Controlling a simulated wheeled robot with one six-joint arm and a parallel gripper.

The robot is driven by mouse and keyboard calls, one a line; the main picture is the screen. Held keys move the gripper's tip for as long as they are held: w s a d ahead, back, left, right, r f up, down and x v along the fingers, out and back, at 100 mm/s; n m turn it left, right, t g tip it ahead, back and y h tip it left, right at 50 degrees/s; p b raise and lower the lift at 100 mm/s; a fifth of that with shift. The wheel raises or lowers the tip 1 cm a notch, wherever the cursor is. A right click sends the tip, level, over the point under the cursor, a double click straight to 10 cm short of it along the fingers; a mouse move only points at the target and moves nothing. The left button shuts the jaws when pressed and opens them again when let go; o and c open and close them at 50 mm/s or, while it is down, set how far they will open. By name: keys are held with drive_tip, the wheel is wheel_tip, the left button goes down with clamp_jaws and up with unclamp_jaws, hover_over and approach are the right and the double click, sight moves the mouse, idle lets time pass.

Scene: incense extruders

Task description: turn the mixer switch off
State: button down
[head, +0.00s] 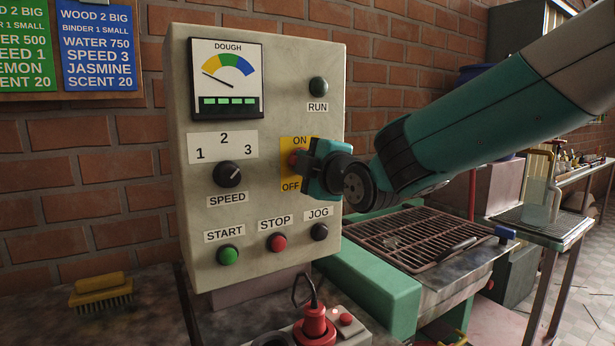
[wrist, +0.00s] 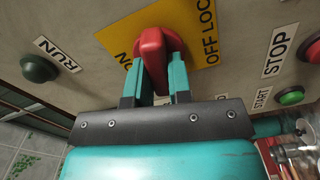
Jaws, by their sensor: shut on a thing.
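The mixer switch is a red handle (wrist: 153,58) on a yellow plate (head: 288,178) marked ON at the top and OFF at the bottom, on the right of the beige control panel (head: 263,60). My gripper (head: 306,162) reaches it from the right and covers part of the plate in the head view. In the wrist view my gripper (wrist: 163,82) has its two teal fingers on either side of the red handle, shut on it. The handle's exact angle is hard to tell, as the gripper hides much of it in the head view.
The panel also carries a speed knob (head: 229,174), a green start button (head: 228,255), a red stop button (head: 277,242), a jog button (head: 319,232) and a run lamp (head: 318,86). A red plug (head: 314,326) stands below. A grated table (head: 420,236) is at right.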

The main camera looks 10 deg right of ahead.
drive_tip(key=shift+f+n+b, duration=0.1)
drive_tip(key=shift+n+b, duration=0.7)
drive_tip(key=shift+n, duration=0.4)
drive_tip(key=c, duration=1)
unclamp_jaws()
drive_tip(key=shift+c, duration=0.2)
